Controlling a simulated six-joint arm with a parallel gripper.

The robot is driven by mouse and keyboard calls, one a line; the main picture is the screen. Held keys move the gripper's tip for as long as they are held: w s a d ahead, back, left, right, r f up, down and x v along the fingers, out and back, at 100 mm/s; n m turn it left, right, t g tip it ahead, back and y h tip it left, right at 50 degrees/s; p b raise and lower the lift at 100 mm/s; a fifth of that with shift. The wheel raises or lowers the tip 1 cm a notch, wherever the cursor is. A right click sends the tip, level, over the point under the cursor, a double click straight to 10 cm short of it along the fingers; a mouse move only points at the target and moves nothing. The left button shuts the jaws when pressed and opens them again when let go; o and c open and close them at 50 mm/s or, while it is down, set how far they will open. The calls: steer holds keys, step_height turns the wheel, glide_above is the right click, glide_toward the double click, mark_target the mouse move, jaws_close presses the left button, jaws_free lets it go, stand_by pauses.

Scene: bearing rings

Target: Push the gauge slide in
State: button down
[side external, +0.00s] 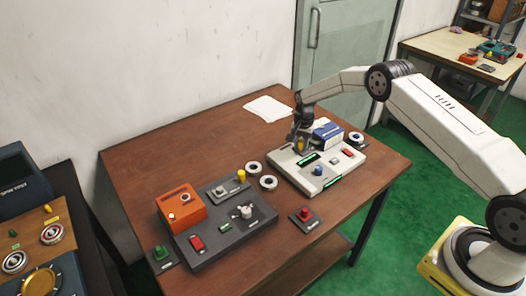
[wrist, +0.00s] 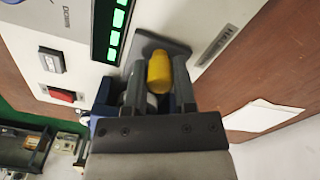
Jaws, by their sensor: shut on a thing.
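The light-coloured gauge unit (side external: 289,172) lies on the right part of the table. The yellow knob (wrist: 159,72), which looks like the handle of the gauge slide, stands on a dark plate (wrist: 160,44) at the unit's edge, beside a green-lit display (wrist: 111,30). My gripper (wrist: 158,88) is shut on the yellow knob, with one finger on each side. In the side view my gripper (side external: 298,140) points down at the unit's far left corner, and the yellow knob (side external: 300,145) partly shows there. The fingers hide the knob's lower part, so how far in the slide is cannot be told.
Two bearing rings (side external: 254,168) (side external: 268,182) lie left of the unit. A dark panel (side external: 243,219) with an orange box (side external: 180,208) is further left. White paper (side external: 268,109) lies behind. The table's back left is clear.

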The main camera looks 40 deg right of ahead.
steer(key=shift+d, duration=1.55)
steer(key=c, duration=0.6)
jaws_free()
steer(key=shift+a, duration=0.1)
steer(key=shift+a+r, duration=0.1)
steer(key=shift+r, duration=0.1)
step_height(320, 180, up, 7)
steer(key=shift+f, duration=0.2)
stand_by(0.4)
